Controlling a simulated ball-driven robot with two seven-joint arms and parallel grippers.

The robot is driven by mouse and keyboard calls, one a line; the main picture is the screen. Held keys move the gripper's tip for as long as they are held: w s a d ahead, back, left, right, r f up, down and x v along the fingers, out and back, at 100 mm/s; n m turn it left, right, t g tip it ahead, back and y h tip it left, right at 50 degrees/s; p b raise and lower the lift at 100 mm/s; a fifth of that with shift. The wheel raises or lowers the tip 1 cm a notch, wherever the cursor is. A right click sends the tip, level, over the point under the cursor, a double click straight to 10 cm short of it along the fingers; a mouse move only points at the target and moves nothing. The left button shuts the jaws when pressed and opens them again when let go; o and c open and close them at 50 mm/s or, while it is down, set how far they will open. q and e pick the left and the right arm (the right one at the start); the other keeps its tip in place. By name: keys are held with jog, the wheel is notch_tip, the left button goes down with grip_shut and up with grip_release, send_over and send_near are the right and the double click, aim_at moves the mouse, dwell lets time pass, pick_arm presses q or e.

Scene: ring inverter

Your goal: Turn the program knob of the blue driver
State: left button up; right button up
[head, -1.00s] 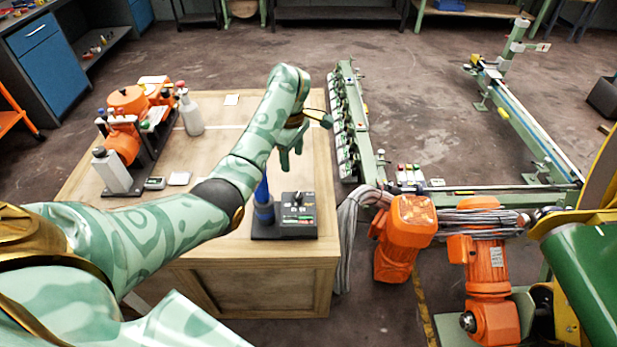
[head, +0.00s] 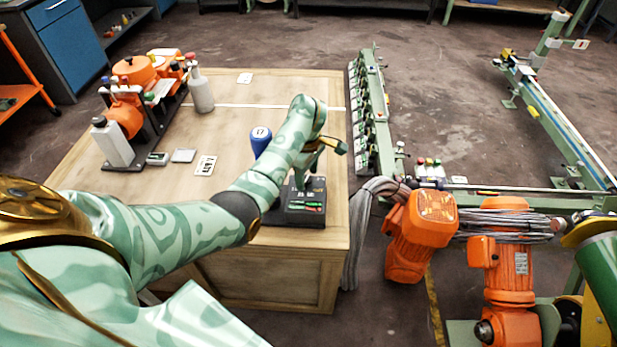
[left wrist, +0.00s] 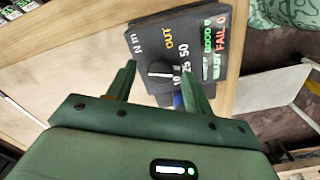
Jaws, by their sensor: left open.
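The blue driver (head: 261,141) shows as a blue cylinder marked 17 behind my left forearm. A dark control box (head: 292,213) stands beside it near the bench's front edge. In the left wrist view the box's printed face (left wrist: 200,40) carries a round black knob (left wrist: 160,71) with a light pointer line, ringed by numbers. My left gripper (head: 300,180) is over the box; in the left wrist view its open fingers (left wrist: 158,78) stand either side of the knob. I cannot tell whether they touch it. The right gripper is not in view.
The wooden bench (head: 225,120) has free room at its middle. An orange machine (head: 124,118) and a pale bottle (head: 200,92) stand at its back left. A green rack (head: 372,110) runs along its right side. Orange motors (head: 420,232) stand to the right.

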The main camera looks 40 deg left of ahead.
pick_arm(q)
jog(key=shift+f, duration=0.15)
jog(key=shift+c, duration=0.3)
jog(key=c, duration=0.9)
jog(key=shift+n, duration=0.4)
jog(key=n+p, duration=0.1)
jog(key=n, duration=0.1)
jog(key=shift+n, duration=0.4)
jog(key=n, duration=0.3)
jog(key=shift+n, duration=0.3)
jog(key=n, duration=0.4)
jog(key=shift+n, duration=2.2)
